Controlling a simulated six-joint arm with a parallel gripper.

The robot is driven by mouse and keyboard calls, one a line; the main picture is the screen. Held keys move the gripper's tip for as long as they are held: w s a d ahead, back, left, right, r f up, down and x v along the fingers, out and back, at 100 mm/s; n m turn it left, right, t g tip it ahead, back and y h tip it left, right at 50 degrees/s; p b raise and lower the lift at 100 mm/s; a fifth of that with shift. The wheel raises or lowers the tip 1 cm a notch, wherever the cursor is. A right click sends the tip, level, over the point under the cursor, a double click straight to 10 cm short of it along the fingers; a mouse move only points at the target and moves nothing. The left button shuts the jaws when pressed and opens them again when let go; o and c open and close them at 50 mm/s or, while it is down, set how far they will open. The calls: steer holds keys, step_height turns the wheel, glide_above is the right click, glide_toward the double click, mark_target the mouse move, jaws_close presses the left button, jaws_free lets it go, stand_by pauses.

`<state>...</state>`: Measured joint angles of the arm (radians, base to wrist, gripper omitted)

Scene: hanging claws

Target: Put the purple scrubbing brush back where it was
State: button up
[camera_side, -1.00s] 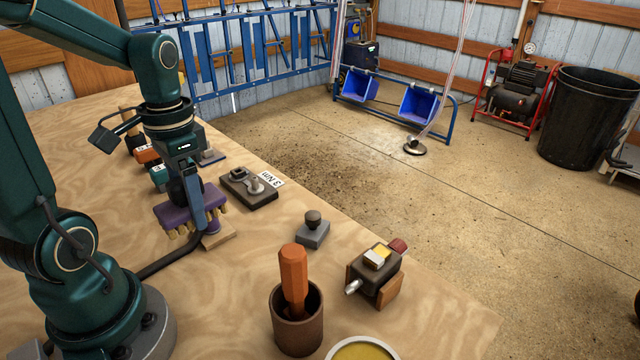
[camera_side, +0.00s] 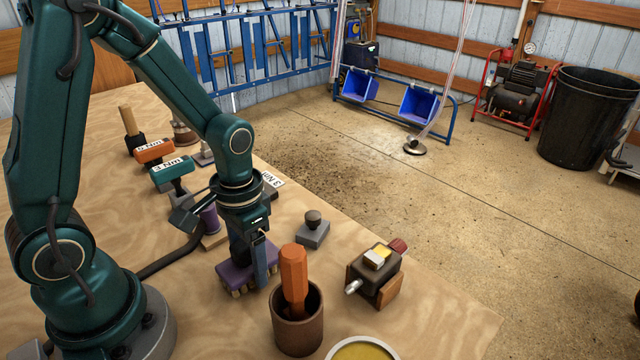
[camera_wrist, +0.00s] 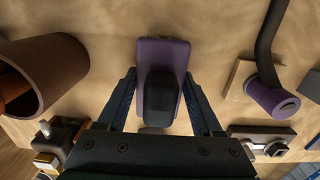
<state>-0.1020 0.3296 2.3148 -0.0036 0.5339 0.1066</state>
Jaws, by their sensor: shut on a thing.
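The purple scrubbing brush (camera_side: 236,277) has a purple block, bristles underneath and a dark handle on top. In the side view it is just left of the brown cup, low over the table or on it; I cannot tell whether the bristles touch. My gripper (camera_side: 262,265) points down and is shut on the brush. In the wrist view the purple block (camera_wrist: 181,55) and its dark grip (camera_wrist: 160,98) lie between my two blue fingers (camera_wrist: 160,105). The fingers partly hide the brush in the side view.
A brown cup (camera_side: 298,335) with an orange-handled tool (camera_side: 293,275) stands close right of the brush. A purple cylinder on a wooden base (camera_side: 210,218) stands behind it. A grey block with a dark knob (camera_side: 312,235) and a brown device (camera_side: 374,280) lie right. Bare table lies front left.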

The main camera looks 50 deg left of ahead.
mark_target(237, 276)
steer(key=shift+f, duration=0.25)
steer(key=shift+f, duration=0.1)
steer(key=o, duration=1.4)
steer(key=shift+o, duration=0.2)
steer(key=r, duration=1.2)
steer(key=shift+w+r, duration=0.1)
steer(key=shift+w, duration=0.1)
steer(key=shift+s+r, duration=0.15)
steer(key=shift+r, duration=0.1)
steer(key=shift+s+d+r+t, duration=0.35)
steer(key=shift+s+r+t, duration=0.1)
steer(key=shift+s+t, duration=0.45)
steer(key=shift+s+d+r+t, duration=0.4)
steer(key=shift+s+t, duration=0.25)
steer(key=shift+t, duration=0.45)
steer(key=shift+s+d+r+t, duration=0.3)
steer(key=shift+s+r+t, duration=0.2)
steer(key=shift+s+t, duration=0.4)
